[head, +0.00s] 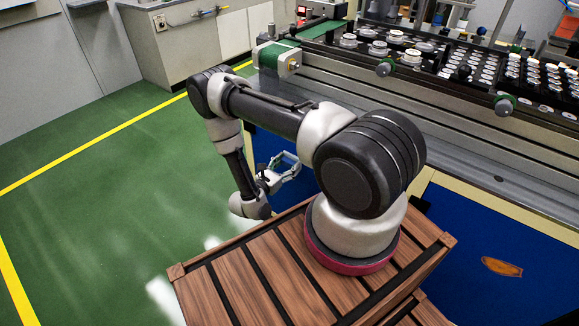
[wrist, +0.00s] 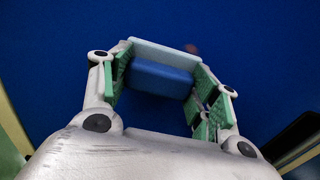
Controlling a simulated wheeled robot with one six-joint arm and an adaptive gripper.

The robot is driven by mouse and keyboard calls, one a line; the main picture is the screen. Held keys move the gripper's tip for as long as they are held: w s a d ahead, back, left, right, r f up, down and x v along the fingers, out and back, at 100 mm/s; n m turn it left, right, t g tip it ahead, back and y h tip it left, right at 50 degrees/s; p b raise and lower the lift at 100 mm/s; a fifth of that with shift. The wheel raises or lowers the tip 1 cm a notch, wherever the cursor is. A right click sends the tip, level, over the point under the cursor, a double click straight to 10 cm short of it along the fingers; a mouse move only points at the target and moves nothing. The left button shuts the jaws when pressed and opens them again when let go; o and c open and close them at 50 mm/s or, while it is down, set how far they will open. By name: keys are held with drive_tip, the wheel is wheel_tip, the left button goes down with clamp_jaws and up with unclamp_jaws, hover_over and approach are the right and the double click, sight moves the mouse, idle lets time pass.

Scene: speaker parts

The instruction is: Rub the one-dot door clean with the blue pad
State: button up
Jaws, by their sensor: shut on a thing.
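My gripper (head: 283,168) reaches down in front of a blue door (head: 266,148) under the bench in the head view. In the wrist view my gripper (wrist: 162,74) is shut on the blue pad (wrist: 160,80), which has a light blue layer along its far side. The blue door surface (wrist: 240,50) fills the background there. A faint reddish-brown spot (wrist: 191,48) shows just beyond the pad's right end. Whether the pad touches the door I cannot tell. Another blue door (head: 470,240) at the right bears an orange-brown smear (head: 502,266). I can make out no dot marks on either door.
The bench with a metal rail (head: 420,115) and trays of small round parts (head: 490,70) runs above the doors. Pale frame strips edge the doors. Green floor (head: 110,200) with yellow lines lies open at the left.

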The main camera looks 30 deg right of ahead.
drive_tip(key=shift+v, duration=3)
drive_tip(key=v, duration=0.3)
drive_tip(key=shift+w+d+r, duration=0.35)
drive_tip(key=shift+w+d, duration=0.05)
drive_tip(key=shift+d, duration=0.75)
drive_tip(key=shift+w+d+r, duration=0.3)
drive_tip(key=shift+w+d, duration=0.1)
drive_tip(key=shift+d, duration=0.7)
drive_tip(key=shift+w+d+r, duration=0.35)
drive_tip(key=shift+w+d, duration=0.05)
drive_tip(key=shift+d, duration=0.75)
drive_tip(key=shift+x, duration=0.95)
